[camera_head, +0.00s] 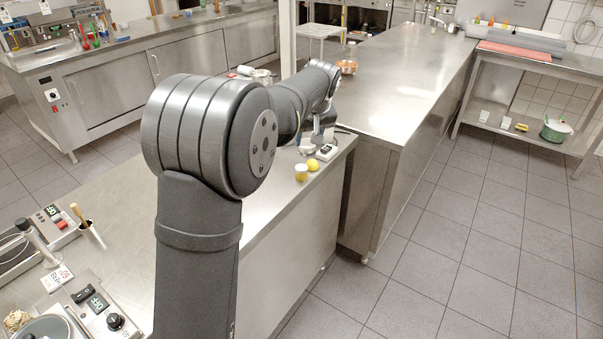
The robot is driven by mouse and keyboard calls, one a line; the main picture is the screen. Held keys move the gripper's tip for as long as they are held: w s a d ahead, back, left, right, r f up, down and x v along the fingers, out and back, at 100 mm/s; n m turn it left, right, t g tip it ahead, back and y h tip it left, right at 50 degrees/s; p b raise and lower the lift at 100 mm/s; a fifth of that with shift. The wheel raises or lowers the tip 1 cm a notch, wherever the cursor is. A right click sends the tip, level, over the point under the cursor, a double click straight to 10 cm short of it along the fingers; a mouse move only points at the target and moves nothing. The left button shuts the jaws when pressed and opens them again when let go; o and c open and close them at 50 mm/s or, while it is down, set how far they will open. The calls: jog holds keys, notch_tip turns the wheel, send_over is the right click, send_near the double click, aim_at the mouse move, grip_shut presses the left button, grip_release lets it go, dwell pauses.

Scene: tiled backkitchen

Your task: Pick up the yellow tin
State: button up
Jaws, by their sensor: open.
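A small pale yellow, can-shaped thing (301,173), which looks like the yellow tin, stands upright near the right edge of the steel counter (262,205). A round yellow thing (313,166) sits close on its right, like a lemon. My gripper (317,141) is at the far end of my arm, behind these two in the picture and apart from them. It is small and partly covered by my own arm. It is open, and I see nothing held in it.
A small device with a dark display (326,152) stands beside my gripper. A copper bowl (347,67) is on the long counter behind. The counter left of my arm has bare room.

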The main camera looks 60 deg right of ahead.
aim_at(302, 168)
jog(key=shift+n, duration=0.3)
jog(key=x, duration=1.7)
jog(key=shift+d+f, duration=0.15)
jog(key=shift+d, duration=0.15)
jog(key=c, duration=0.6)
